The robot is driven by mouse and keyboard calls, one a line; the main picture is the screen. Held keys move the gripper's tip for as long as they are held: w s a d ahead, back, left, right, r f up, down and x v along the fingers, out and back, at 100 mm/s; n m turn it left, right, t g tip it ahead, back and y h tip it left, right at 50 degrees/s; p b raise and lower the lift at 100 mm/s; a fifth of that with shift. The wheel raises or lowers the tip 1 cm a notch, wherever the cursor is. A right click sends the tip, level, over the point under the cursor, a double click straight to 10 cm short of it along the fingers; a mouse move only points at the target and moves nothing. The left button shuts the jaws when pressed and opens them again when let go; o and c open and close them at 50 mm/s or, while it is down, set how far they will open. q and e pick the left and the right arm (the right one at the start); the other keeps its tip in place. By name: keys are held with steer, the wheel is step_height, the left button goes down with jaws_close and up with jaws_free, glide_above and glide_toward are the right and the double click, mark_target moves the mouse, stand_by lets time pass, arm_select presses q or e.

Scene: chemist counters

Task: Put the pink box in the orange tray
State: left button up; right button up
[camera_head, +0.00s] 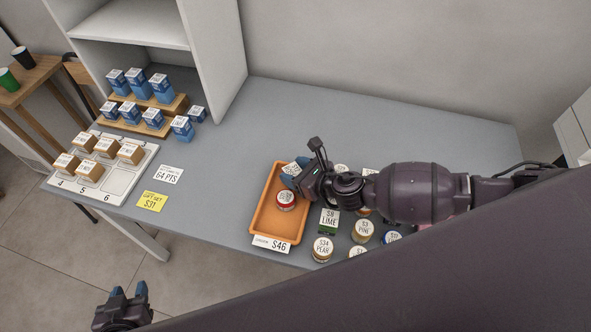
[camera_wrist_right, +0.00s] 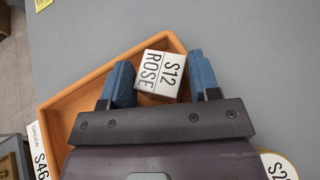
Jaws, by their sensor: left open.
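The orange tray (camera_head: 258,222) sits near the counter's front edge, and its rim also shows in the right wrist view (camera_wrist_right: 75,88). A small box labelled "S12 ROSE" (camera_wrist_right: 160,76), taken to be the pink box, is between the fingers of my right gripper (camera_wrist_right: 162,82), turned slightly against them. Its white top (camera_head: 290,169) shows at the tray's far end. Its sides are mostly hidden, and I cannot tell whether both fingers press on it or whether it rests on the tray floor. My left gripper (camera_head: 128,290) is open and empty, low at the front left.
Blue boxes (camera_head: 137,82) and brown boxes (camera_head: 88,171) stand at left. The counter's middle is clear.

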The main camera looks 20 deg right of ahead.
steer(key=o, duration=0.4)
steer(key=shift+o, duration=0.2)
steer(key=shift+r, duration=0.2)
steer(key=v, duration=1.2)
